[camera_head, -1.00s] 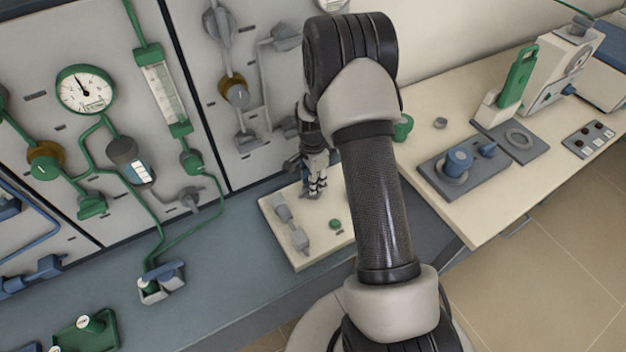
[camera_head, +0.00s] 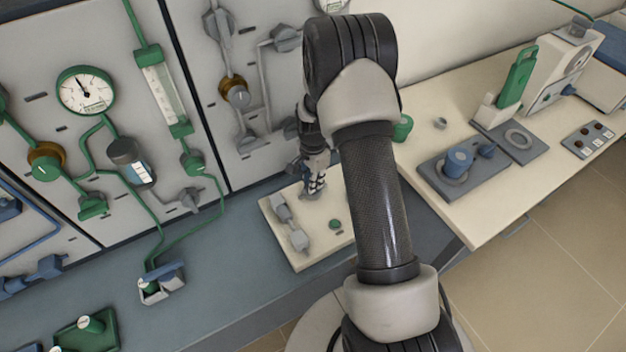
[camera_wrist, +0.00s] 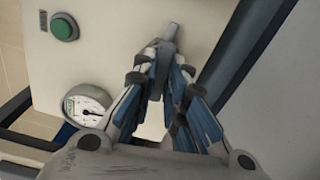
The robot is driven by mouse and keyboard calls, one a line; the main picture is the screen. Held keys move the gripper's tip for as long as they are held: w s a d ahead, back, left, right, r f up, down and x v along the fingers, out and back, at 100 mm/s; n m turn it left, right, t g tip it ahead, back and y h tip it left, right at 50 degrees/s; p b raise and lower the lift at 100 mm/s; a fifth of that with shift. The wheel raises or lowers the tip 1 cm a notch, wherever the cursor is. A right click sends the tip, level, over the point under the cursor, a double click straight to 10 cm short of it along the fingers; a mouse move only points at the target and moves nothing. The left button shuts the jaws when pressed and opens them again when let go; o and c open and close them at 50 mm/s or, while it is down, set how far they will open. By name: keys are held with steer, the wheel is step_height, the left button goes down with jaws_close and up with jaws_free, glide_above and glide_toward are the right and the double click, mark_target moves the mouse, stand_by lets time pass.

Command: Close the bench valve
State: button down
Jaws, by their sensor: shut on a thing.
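The bench valve's grey lever (camera_wrist: 168,38) shows in the wrist view, pointing up and slightly right from between my fingertips. My gripper (camera_wrist: 163,72) is shut on it; the fingers hide the lower part of the valve. In the head view my gripper (camera_head: 313,190) points down at the far side of a cream board (camera_head: 318,250) on the bench. My fingers hide most of the valve there, so its exact angle is hard to tell.
A green button (camera_head: 335,224) and grey fittings (camera_head: 292,222) are on the board. A round gauge (camera_wrist: 88,105) is near my gripper. The grey wall panel (camera_head: 75,45) with pipes stands behind; a cream table (camera_head: 465,215) with devices is right.

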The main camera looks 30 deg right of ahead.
steer(key=n, duration=0.4)
steer(key=shift+p, duration=0.35)
steer(key=n, duration=0.5)
steer(key=n+p, duration=0.1)
steer(key=n, duration=0.3)
steer(key=shift+n, duration=1.8)
steer(key=c, duration=1.6)
jaws_free()
steer(key=shift+c, duration=0.2)
steer(key=shift+o, duration=0.2)
steer(key=shift+r, duration=0.1)
step_height(320, 180, up, 12)
